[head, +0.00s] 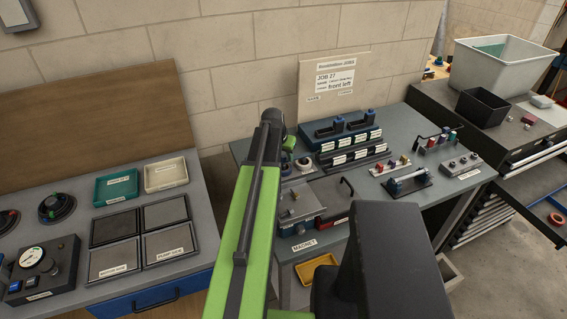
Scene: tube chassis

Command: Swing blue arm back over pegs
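I cannot clearly single out the blue arm or its pegs at this size. A clear tube with blue ends (408,183) lies on a dark stand in front. My gripper (302,160) appears at the end of my green arm, near the bench's left side, small and partly hidden; its fingers are unclear.
A dark-handled box (335,193) is at the front, by the MAGNET label. A left bench holds trays (165,174) and a gauge box (43,268). A grey bin (500,65) stands right.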

